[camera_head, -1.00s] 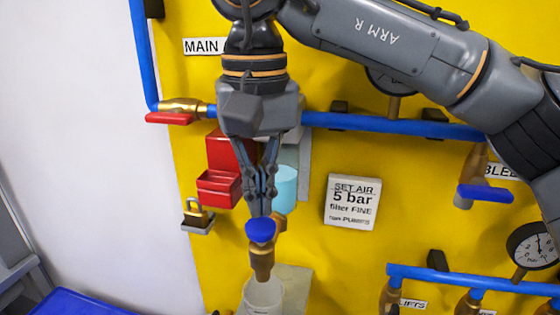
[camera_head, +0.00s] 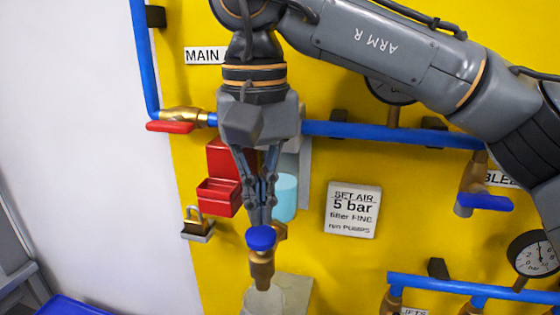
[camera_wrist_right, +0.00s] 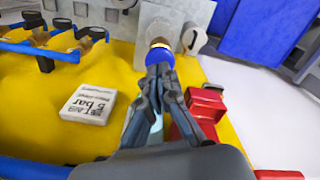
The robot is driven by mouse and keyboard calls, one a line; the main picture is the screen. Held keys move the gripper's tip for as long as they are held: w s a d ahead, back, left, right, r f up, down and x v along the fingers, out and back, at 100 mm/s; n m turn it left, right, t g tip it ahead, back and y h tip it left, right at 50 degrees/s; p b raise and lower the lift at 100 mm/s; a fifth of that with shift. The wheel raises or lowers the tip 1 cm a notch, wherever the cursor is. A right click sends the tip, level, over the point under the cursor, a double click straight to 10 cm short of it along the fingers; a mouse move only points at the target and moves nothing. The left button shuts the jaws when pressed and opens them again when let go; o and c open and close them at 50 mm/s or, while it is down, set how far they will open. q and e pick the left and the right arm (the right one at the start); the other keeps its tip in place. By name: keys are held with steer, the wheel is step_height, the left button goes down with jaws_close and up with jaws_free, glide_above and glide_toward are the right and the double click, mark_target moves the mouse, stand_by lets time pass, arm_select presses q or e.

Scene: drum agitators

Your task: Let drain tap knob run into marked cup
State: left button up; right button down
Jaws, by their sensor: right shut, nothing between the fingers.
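The drain tap's blue knob (camera_head: 261,238) sits on a brass tap body (camera_head: 262,270) in the lower middle of the head view. A whitish cup (camera_head: 263,301) stands below the spout, partly cut off by the frame; no mark on it is legible. My right gripper (camera_head: 260,222) points down with its fingers shut and empty, its tips at the top of the knob. The wrist view also shows the blue knob (camera_wrist_right: 158,56) right at the fingertips; whether they touch cannot be told. The cup (camera_wrist_right: 160,18) shows beyond the tap. My left gripper is not in view.
A red box (camera_head: 219,196), a padlock (camera_head: 196,222) and a light-blue filter bowl (camera_head: 285,196) are close to the fingers. A "SET AIR 5 bar" sign (camera_head: 352,210) is to the right. A blue pipe (camera_head: 390,130) crosses behind my right arm.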

mark_target(261, 232)
steer(key=shift+f, duration=0.2)
steer(key=shift+f+b, duration=0.9)
steer(key=shift+f, duration=0.45)
stand_by(6.5)
